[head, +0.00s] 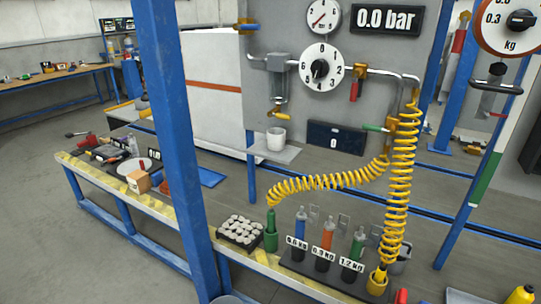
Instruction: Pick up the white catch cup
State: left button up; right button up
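The white catch cup (276,138) stands upright on a small grey shelf (284,154) in the middle of the head view. It sits below a pipe outlet with an orange-handled valve (279,111). Nothing touches the cup from the front, and most of its body shows. Neither my left nor my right gripper is in view.
A blue post (180,130) rises in the left foreground. A yellow coiled hose (330,182) hangs right of the cup. The front bench holds a tray of white pieces (239,231) and several labelled cylinders (325,245). A dark display (336,138) is beside the shelf.

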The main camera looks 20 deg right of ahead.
aim_at(276, 136)
jog(key=u, duration=0.35)
jog(key=i, duration=1.2)
jog(key=z, duration=0.2)
